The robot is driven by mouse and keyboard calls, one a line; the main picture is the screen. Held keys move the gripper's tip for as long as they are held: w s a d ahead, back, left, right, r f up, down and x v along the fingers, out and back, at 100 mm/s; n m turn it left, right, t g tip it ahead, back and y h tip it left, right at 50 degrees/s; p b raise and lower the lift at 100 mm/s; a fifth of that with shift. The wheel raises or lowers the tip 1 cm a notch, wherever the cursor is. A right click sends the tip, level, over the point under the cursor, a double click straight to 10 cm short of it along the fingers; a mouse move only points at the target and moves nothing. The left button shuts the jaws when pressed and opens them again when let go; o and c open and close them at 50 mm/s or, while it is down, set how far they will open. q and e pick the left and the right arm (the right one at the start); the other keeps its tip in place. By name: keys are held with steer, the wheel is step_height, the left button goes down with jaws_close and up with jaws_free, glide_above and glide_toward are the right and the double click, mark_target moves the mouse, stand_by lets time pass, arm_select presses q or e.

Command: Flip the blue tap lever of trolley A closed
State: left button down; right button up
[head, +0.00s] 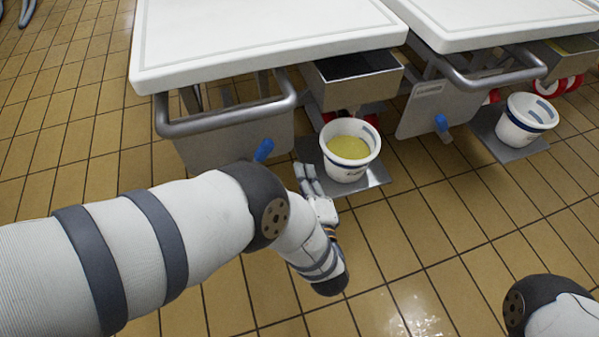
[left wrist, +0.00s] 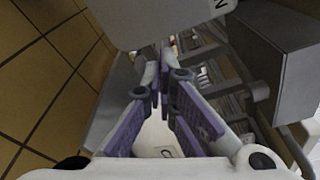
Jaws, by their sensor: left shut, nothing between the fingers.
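A second blue lever (head: 441,122) is on the trolley to the right (head: 490,20). I cannot read which trolley is A. My left gripper (head: 306,178) is low, right of the first lever and beside a white bucket (head: 350,152) of yellow liquid. In the left wrist view its fingers (left wrist: 162,65) are shut and empty, below a grey plate (left wrist: 155,22) with partly visible lettering; no lever shows there. My right gripper is out of view.
The bucket stands on a metal shelf (head: 374,177) under a metal box (head: 350,78). A handle bar (head: 230,118) runs along the near trolley's front. Another bucket (head: 526,118) stands at the right. The tiled floor (head: 440,230) in front is clear.

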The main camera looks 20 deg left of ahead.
mark_target(258, 159)
arm_select(q)
steer(key=w+a+r, duration=0.1)
steer(key=w+a, duration=0.2)
steer(key=a, duration=0.2)
steer(key=shift+w+a, duration=0.2)
steer(key=shift+a, duration=0.05)
steer(key=shift+r, duration=0.1)
